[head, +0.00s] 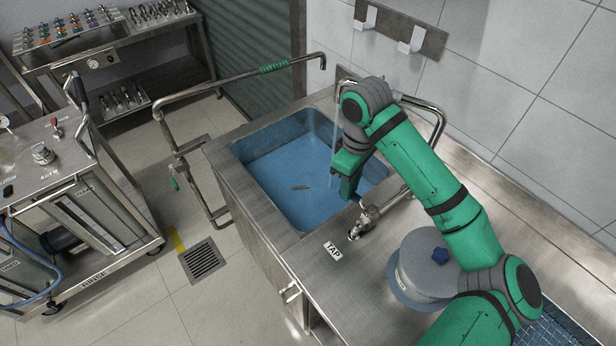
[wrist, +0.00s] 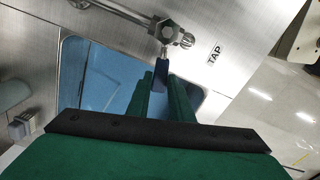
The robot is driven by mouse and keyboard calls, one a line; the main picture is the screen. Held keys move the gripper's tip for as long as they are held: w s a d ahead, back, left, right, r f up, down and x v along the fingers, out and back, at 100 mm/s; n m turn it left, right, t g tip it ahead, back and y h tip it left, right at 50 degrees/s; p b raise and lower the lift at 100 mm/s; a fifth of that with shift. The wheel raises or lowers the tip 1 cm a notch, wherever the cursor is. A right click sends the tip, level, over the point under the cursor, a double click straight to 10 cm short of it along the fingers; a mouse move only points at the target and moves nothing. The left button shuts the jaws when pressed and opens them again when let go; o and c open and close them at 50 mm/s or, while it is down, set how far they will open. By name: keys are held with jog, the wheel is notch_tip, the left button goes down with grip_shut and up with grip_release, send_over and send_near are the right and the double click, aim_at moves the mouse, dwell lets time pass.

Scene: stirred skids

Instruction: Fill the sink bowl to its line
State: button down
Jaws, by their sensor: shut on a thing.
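The sink bowl (head: 262,138) is set in the steel counter and holds blue water (head: 285,170). A thin stream (head: 334,145) falls into it beside my arm. I cannot make out the fill line. The tap (head: 366,217) stands at the bowl's near right edge, by a TAP label (head: 333,251); it also shows in the wrist view (wrist: 168,32). My gripper (head: 353,193) is over the bowl's right side. My arm hides part of the bowl's far right and the spout.
A lidded round pot (head: 425,265) stands on the counter right of the tap. A bent rail (head: 190,92) runs left of the sink. A steel cart (head: 75,200) stands at left; floor between is clear around a drain grate (head: 203,260).

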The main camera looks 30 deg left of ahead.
jog(key=c, duration=2.5)
grip_release()
jog(key=shift+w+d+r+m, duration=0.15)
jog(key=shift+w+m, duration=0.55)
jog(key=shift+m, duration=0.4)
jog(key=shift+w+d+f+m, duration=0.15)
jog(key=shift+w+m, duration=0.5)
jog(key=shift+m, duration=0.45)
jog(key=o, duration=1.1)
jog(key=shift+w, duration=0.15)
jog(key=o, duration=0.4)
jog(key=shift+s+r, duration=0.1)
jog(key=shift+s, duration=0.1)
jog(key=shift+r, duration=3.9)
